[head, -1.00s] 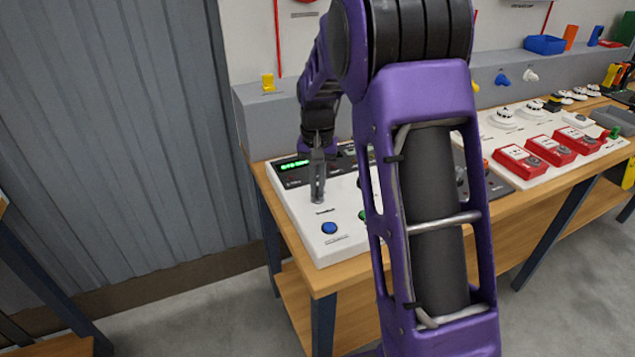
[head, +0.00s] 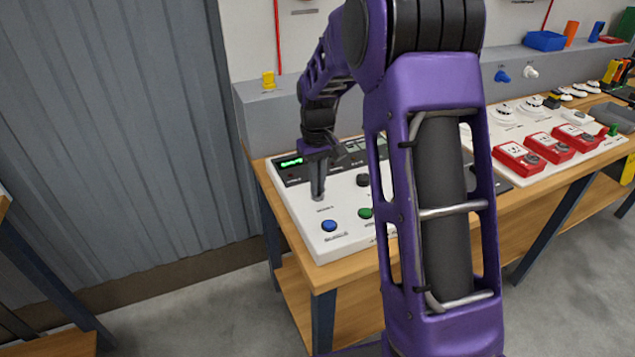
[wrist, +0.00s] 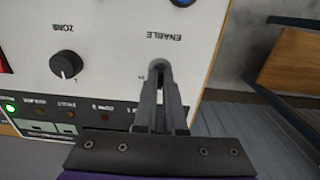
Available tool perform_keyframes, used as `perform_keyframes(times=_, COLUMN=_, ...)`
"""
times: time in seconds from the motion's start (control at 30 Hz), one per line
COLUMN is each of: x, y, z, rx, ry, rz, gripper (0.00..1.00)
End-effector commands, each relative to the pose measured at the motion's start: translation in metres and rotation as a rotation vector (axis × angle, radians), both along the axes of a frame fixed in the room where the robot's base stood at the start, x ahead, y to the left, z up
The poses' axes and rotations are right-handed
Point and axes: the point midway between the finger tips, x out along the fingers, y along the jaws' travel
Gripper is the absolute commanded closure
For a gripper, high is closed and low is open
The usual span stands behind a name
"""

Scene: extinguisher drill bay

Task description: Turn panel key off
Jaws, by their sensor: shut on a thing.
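The white control panel (head: 295,213) lies on the wooden bench, and it fills the upper left of the wrist view (wrist: 108,42). My gripper (head: 318,196) points down at the panel's left part, behind the blue button. In the wrist view my gripper (wrist: 160,76) is shut on the panel key (wrist: 157,66) beside the upside-down word ENABLE. Only a small dark bit of the key shows between the fingertips, so its angle cannot be told.
A black ZONE knob (wrist: 66,65) stands left of the fingers in the wrist view. A blue button (head: 329,226) and green button (head: 366,213) are near the panel's front. Red call points (head: 518,157) stand right. My forearm hides the panel's right part.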

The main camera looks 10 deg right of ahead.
Motion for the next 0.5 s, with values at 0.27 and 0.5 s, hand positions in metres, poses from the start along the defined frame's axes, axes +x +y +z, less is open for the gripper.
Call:
perform_keyframes(times=0.27, x=0.0006, y=-0.0003, z=0.0005, rx=-0.001, ry=-0.002, rz=0.004, gripper=1.0)
perform_keyframes(times=0.5, x=0.0004, y=-0.0001, z=0.0004, rx=-0.001, ry=-0.001, rz=0.004, gripper=0.64)
